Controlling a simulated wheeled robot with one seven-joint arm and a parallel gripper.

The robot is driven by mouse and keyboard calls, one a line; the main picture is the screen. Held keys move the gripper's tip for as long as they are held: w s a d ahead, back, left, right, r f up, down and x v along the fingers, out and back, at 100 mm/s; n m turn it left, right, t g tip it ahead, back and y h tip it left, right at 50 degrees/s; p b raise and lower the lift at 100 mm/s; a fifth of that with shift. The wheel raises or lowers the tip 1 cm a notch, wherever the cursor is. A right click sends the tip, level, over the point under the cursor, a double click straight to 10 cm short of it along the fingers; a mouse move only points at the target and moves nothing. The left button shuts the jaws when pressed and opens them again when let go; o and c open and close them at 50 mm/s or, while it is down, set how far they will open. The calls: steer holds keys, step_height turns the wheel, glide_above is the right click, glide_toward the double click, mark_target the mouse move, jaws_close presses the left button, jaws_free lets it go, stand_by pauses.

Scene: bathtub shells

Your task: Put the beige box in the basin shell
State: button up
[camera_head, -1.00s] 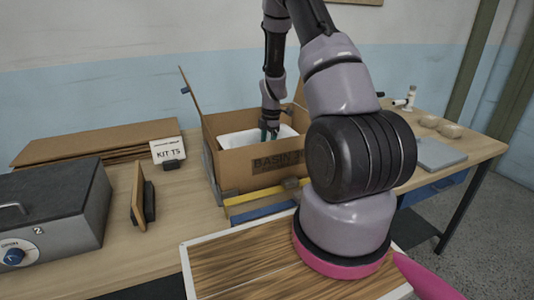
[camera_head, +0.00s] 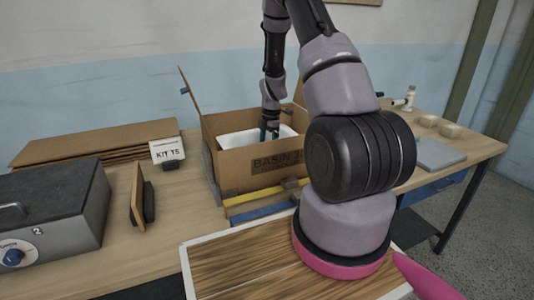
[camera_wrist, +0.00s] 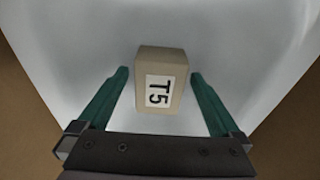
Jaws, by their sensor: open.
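The beige box (camera_wrist: 162,66) carries a white "T5" label and lies on the white floor of the basin shell (camera_wrist: 60,45) in the wrist view. My gripper (camera_wrist: 160,76) is open, with one green finger on each side of the box and a gap on both sides. In the head view the white basin shell (camera_head: 236,138) sits inside an open cardboard carton marked "BASIN" (camera_head: 235,172). My gripper (camera_head: 269,134) reaches down into the shell there. The beige box is hidden in the head view.
A "KIT T5" card (camera_head: 167,151) stands left of the carton, near flat cardboard sheets (camera_head: 95,147). A grey case (camera_head: 50,210) is at the left. Carton flaps stand up around the shell.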

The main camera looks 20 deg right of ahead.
steer(key=s+a+r+m+t, duration=0.1)
steer(key=s+r+m, duration=0.15)
steer(key=r, duration=0.85)
steer(key=s+a+r+m+t, duration=0.1)
steer(key=a+r+m, duration=0.15)
steer(key=r, duration=0.95)
steer(key=s+a+r+m+t, duration=0.2)
steer(key=s+a+r+m, duration=0.1)
steer(key=s+r+m, duration=0.5)
steer(key=s+a+r+m+t, duration=0.3)
steer(key=s+r+m, duration=0.6)
steer(key=s, duration=0.5)
steer(key=shift+s+a+m+y, duration=0.3)
steer(key=shift+a+m+y, duration=0.1)
steer(key=shift+a, duration=0.4)
steer(key=shift+r, duration=0.1)
